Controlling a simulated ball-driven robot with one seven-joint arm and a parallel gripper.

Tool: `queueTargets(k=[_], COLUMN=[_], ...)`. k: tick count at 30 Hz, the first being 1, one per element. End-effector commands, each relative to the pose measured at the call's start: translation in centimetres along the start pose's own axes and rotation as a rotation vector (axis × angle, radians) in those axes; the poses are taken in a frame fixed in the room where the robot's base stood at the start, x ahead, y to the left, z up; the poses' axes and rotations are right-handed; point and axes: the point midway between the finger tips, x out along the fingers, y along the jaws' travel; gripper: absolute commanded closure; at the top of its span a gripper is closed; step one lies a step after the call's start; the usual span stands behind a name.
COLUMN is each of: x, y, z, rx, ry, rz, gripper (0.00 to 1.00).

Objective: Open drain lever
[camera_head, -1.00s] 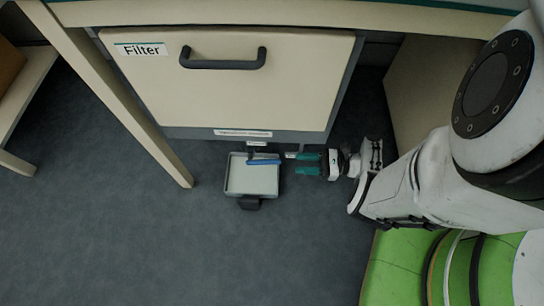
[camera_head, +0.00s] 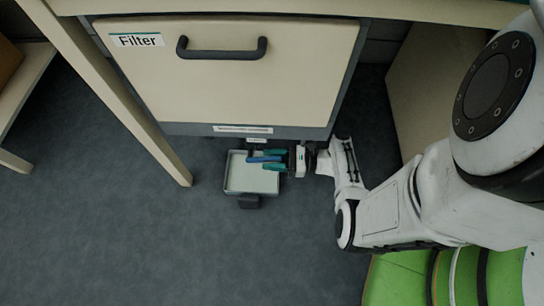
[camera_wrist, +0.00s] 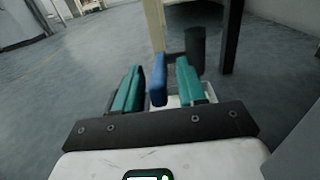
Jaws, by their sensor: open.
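The drain lever is a blue bar (camera_head: 262,159) below the front of the filter cabinet, above a shallow tray. In the wrist view the blue lever (camera_wrist: 159,80) stands between my two teal fingers, nearer the left one. My gripper (camera_head: 274,160) is open around the lever, with one finger on each side. I cannot tell whether either finger touches it. The lever's mount is partly hidden by my gripper.
A shallow white tray (camera_head: 246,183) with a dark handle lies on the floor under the lever. The cabinet (camera_head: 225,80) labelled Filter hangs above, with a dark handle (camera_head: 221,50). A table leg (camera_head: 150,135) stands to the left. The floor in front is clear.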

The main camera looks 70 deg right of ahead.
Motion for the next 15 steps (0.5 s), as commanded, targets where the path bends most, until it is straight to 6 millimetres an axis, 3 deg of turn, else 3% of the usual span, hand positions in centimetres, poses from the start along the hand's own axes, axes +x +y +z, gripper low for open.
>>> queueTargets(k=[4, 15], x=[-0.03, -0.05], y=[-0.01, -0.01], z=[0.01, 0.00], rx=[0.000, -0.001], ry=[0.000, 0.001], rz=[0.000, 0.000], gripper=[0.61, 0.97])
